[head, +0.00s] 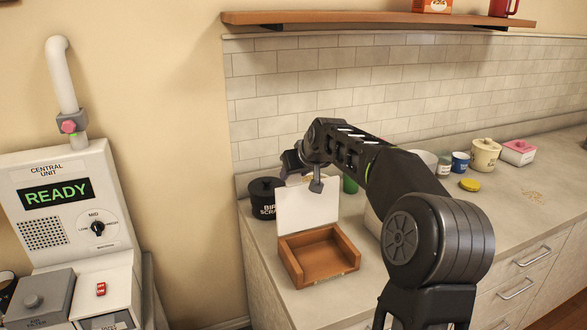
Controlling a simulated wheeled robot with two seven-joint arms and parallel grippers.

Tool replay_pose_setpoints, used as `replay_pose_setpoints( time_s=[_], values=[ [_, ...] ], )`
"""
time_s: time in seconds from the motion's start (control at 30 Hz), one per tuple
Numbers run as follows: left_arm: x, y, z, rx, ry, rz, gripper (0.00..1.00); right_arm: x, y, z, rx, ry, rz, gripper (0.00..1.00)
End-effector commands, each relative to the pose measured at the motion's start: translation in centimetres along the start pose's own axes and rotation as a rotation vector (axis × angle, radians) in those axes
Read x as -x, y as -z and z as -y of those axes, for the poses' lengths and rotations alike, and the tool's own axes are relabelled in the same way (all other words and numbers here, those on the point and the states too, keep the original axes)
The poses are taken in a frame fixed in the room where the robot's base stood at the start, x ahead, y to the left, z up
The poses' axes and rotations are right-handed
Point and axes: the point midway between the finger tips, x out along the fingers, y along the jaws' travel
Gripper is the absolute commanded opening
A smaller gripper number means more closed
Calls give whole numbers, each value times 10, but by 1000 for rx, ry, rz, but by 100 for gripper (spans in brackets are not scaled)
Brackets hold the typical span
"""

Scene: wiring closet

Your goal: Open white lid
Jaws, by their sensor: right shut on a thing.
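The white lid (300,212) stands upright at the back of a small brown wooden box (318,257) on the counter. The box is open at the top and its inside looks empty. My right gripper (300,168) is at the lid's upper edge, shut on the lid. The arm's wrist hides part of the hold. A small grey piece (316,186) shows in front of the lid's top. My left gripper is not in view.
A dark lidded canister (264,197) stands just left of the lid. Several jars and pots, a yellow disc (469,185) and a pink-lidded box (518,152) stand on the right counter. A white unit reading READY (58,194) is at left. A wooden shelf (380,19) hangs above.

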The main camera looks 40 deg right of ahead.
Motion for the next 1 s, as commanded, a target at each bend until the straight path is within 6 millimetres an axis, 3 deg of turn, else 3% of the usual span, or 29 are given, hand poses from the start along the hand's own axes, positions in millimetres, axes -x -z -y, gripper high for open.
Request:
replay_pose_setpoints(
  time_s=[0.4,0.43,0.7,1.0],
  values=[
    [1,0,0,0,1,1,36,2,2,0,-1,0,6,0],
    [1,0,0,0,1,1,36,2,1,0,-1,0,7,41],
    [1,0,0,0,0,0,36,1,0,0,0,0,9,62],
    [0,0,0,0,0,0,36,3,0,0,0,0,10,62]
  ],
)
